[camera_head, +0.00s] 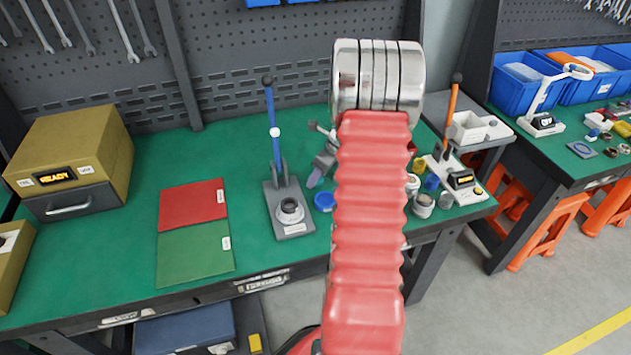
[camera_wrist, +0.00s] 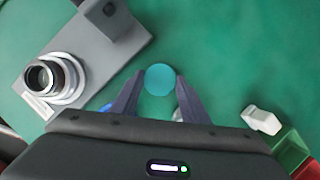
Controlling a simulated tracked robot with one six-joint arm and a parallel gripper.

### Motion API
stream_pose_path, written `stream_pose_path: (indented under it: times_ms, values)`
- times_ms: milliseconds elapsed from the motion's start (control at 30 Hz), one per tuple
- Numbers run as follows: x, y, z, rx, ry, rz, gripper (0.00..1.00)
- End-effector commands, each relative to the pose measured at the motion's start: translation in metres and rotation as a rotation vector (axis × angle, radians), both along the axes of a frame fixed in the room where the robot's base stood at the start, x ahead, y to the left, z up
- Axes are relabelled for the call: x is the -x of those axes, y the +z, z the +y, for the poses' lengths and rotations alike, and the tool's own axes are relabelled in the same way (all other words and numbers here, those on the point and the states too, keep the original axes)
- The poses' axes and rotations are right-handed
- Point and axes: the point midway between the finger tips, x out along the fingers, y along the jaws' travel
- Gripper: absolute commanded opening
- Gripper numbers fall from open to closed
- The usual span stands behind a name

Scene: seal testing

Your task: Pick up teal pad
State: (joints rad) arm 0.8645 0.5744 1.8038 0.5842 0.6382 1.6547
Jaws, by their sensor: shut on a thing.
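The teal pad (camera_wrist: 159,79) is a small round disc. In the wrist view it sits between the two dark fingertips of my gripper (camera_wrist: 158,82), which is shut on it. Green tabletop shows around the pad, and I cannot tell how far it is above the surface. In the head view my red arm covers much of the right part of the bench, and I cannot make out the pad there.
A grey press with a blue lever (camera_head: 289,210) stands beside the arm; its base shows at upper left in the wrist view (camera_wrist: 120,50). A blue dish (camera_head: 324,201) lies near it. Red (camera_head: 193,205) and green (camera_head: 195,252) mats lie left. Small containers crowd the right.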

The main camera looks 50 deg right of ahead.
Motion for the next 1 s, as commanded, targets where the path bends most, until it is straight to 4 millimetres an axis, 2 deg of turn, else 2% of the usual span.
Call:
stream_pose_path:
  times_ms: [100,467,667,1000]
  values:
    - [0.0,0.0,0.0,0.0,0.0,0.0,0.19]
    - [0.0,0.007,-0.001,0.002,-0.001,-0.001,0.19]
    - [-0.001,0.034,-0.001,0.004,-0.001,-0.003,0.19]
    - [0.0,0.089,0.0,0.001,0.001,-0.002,0.19]
